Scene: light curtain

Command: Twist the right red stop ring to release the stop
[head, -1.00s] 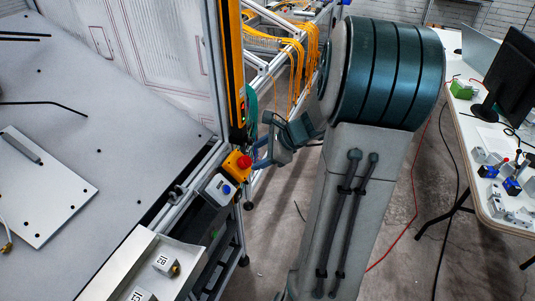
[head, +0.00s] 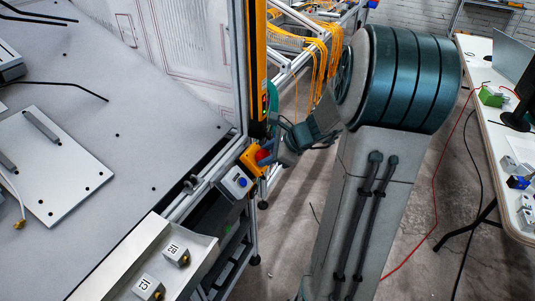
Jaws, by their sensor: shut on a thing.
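The red stop ring (head: 262,157) sits on a yellow box (head: 250,160) fixed to the frame at the right edge of the workbench. My gripper (head: 267,151) reaches in from the right and is shut on the red ring. Its fingers cover part of the ring, so how far the ring is turned cannot be told.
A black and yellow light curtain post (head: 257,70) rises directly behind the yellow box. A metal tray (head: 150,265) with small labelled blocks is at the bench's front. A side table (head: 497,120) stands at the right, with open floor between.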

